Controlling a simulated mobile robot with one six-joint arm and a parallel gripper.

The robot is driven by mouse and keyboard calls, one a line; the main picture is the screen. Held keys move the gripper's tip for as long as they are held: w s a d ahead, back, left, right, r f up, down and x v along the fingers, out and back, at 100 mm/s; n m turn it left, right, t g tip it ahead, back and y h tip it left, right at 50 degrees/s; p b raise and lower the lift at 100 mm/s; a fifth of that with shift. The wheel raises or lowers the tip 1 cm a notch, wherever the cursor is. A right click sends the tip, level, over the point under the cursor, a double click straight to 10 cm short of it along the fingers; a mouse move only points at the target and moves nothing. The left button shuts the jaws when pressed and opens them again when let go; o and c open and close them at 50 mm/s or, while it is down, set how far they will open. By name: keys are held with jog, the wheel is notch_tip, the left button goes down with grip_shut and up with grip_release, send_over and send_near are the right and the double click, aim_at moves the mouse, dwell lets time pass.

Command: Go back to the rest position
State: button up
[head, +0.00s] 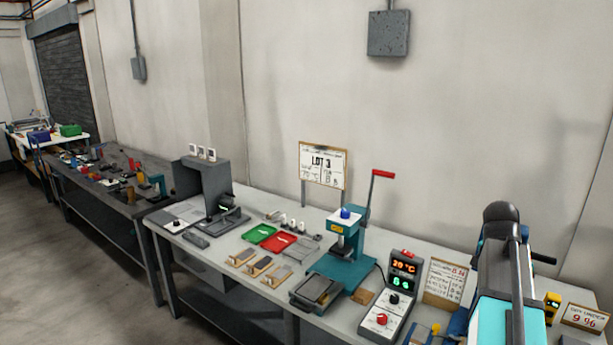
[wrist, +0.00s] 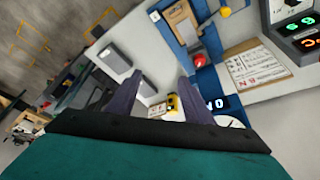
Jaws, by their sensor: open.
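My gripper (wrist: 158,82) shows in the wrist view with its two dark fingers spread apart. Nothing is between the fingers. Beyond the fingertips a small yellow device (wrist: 173,104) and part of a blue machine with a red knob (wrist: 199,60) show at a tilt. I cannot tell my gripper's place in the head view, where my arm fills the right edge.
The bench holds a teal press (head: 345,245) with a red-handled lever, a controller with lit digits (head: 403,275), a green tray (head: 259,234) and a red tray (head: 279,243). A LOT 3 sign (head: 322,165) stands behind. Open floor lies at left.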

jog(key=w+a+f+n+y, duration=0.2)
jog(key=a+f+n, duration=0.4)
jog(key=a+f, duration=0.8)
jog(key=w+a+f+n+y, duration=0.15)
jog(key=a+f+n, duration=0.45)
jog(key=a+f, duration=0.8)
jog(key=s+a+f+n, duration=0.4)
jog(key=s+a+f, duration=0.1)
jog(key=a+f, duration=0.5)
jog(key=s+a+f+g+b, duration=0.1)
jog(key=s+f+g+b, duration=0.5)
jog(key=s+f, duration=2)
jog(key=f+y+b, duration=0.1)
jog(key=b, duration=0.3)
jog(key=shift+a+n, duration=0.15)
jog(key=shift+n, duration=0.15)
